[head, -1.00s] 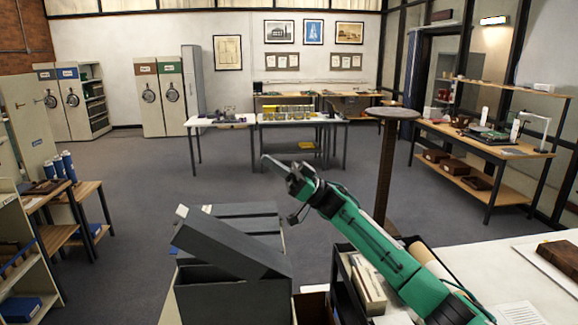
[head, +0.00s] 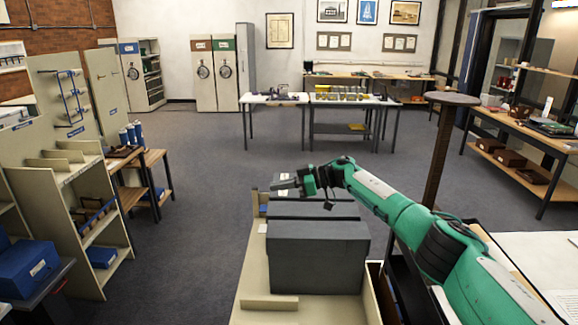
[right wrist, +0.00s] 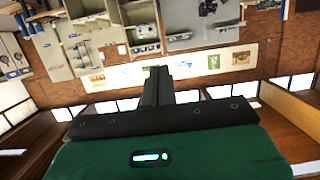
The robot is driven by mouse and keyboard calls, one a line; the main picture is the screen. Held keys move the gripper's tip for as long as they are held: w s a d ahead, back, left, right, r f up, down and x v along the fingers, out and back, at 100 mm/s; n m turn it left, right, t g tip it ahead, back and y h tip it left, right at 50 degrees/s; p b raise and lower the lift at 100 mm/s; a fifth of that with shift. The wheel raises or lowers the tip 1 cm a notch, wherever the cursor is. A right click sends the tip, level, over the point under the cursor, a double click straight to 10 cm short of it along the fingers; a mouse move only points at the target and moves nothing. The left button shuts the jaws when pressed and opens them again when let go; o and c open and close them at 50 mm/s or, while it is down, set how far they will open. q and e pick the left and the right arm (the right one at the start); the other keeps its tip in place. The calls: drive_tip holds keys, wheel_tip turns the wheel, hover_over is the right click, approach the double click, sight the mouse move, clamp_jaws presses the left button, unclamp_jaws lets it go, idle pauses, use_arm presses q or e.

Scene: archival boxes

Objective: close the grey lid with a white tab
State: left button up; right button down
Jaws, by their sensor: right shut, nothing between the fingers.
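The front grey box (head: 318,268) stands at the lower middle of the head view. Its grey lid (head: 318,231) lies flat across the top, with no open gap visible. I cannot make out the white tab on it. My right gripper (head: 286,185) is above and beyond the front box, over the grey boxes behind, and points left. It is shut and empty. In the right wrist view the shut fingers (right wrist: 157,85) show with nothing between them. My left gripper is not in view.
More grey boxes (head: 312,208) stand in a row behind the front one, on a pale surface (head: 253,270). A round-topped stand (head: 440,150) rises at the right. A shelf unit (head: 75,215) is at the left. The floor between is clear.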

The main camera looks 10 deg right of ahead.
sight(261, 229)
drive_tip(key=f, duration=0.2)
drive_tip(key=a+f+h+b, duration=0.1)
drive_tip(key=f, duration=0.1)
drive_tip(key=a+f+h, duration=0.1)
drive_tip(key=f, duration=0.2)
drive_tip(key=shift+w+a+g, duration=0.25)
drive_tip(key=shift+w+g, duration=0.05)
drive_tip(key=f+h+b, duration=0.1)
drive_tip(key=f, duration=0.1)
drive_tip(key=a+f+h+b, duration=0.1)
drive_tip(key=f, duration=0.2)
drive_tip(key=shift+w+a+f+h, duration=0.15)
drive_tip(key=shift+w+f+h, duration=0.05)
drive_tip(key=shift+f+h, duration=0.15)
drive_tip(key=shift+s+f+g+b, duration=0.1)
drive_tip(key=shift+f+g+b, duration=0.2)
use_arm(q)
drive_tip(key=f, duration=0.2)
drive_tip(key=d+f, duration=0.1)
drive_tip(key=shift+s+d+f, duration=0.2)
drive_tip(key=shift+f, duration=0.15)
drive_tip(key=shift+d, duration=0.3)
use_arm(e)
drive_tip(key=shift+s+f, duration=0.1)
drive_tip(key=shift+f, duration=0.15)
